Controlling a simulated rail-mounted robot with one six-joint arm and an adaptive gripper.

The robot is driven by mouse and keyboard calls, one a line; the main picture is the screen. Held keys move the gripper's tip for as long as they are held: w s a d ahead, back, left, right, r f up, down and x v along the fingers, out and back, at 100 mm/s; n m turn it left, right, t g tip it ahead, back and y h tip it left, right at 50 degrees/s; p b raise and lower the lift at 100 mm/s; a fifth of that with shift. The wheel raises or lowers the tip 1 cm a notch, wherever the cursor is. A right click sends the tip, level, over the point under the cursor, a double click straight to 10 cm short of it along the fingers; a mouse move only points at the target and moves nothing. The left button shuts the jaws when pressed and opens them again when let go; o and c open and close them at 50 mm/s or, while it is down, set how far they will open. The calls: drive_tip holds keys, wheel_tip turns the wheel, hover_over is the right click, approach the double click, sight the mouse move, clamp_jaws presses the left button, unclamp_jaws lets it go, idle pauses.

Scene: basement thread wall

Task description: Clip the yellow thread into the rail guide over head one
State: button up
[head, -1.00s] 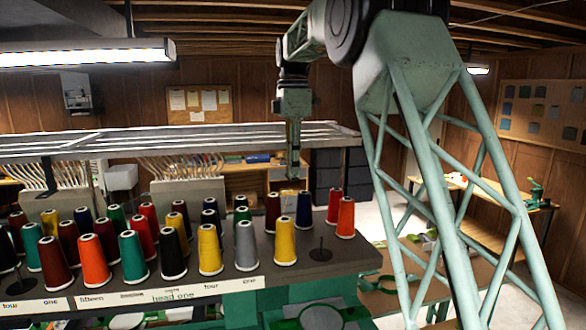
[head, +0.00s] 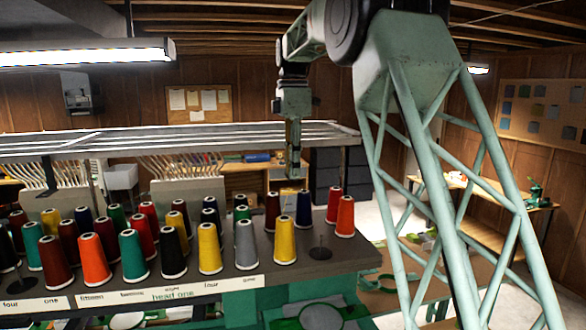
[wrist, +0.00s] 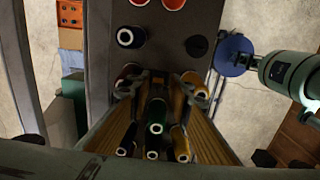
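Yellow thread cones stand on the dark rack: one at front centre (head: 210,250), one farther right (head: 285,241), others behind. I cannot tell which feeds head one. The long metal rail (head: 220,139) runs above and behind the cones; no separate guide clip is clear. My gripper (head: 292,178) points down above the rack's right part, behind the front cones.
Cones of several colours crowd the rack (head: 330,262), including an orange-red one (head: 345,217) at its right end. A bare spindle (head: 320,250) stands near that end. Pale tubes (head: 185,168) hang below the rail. A workbench (head: 480,195) stands far right.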

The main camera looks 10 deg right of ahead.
drive_tip(key=shift+w+r, duration=0.2)
wheel_tip(320, 180, up, 12)
drive_tip(key=shift+s+f, duration=0.15)
drive_tip(key=shift+f, duration=0.05)
idle(0.9)
drive_tip(key=shift+s, duration=0.1)
idle(0.4)
drive_tip(key=s+f+m+t+b, duration=0.1)
drive_tip(key=s+f+m+b, duration=0.25)
drive_tip(key=s, duration=0.65)
drive_tip(key=s+f+m+b, duration=0.3)
drive_tip(key=s+f+b, duration=0.2)
drive_tip(key=s, duration=0.5)
drive_tip(key=s+f+m+t+b, duration=0.1)
drive_tip(key=s+f+m+b, duration=0.25)
drive_tip(key=s, duration=0.65)
drive_tip(key=s+f+m+t+b, duration=0.2)
drive_tip(key=s+f+m+b, duration=0.6)
drive_tip(key=s+f, duration=2.1)
drive_tip(key=shift+s+f+b, duration=0.25)
drive_tip(key=shift+f+b, duration=0.35)
drive_tip(key=shift+b, duration=0.55)
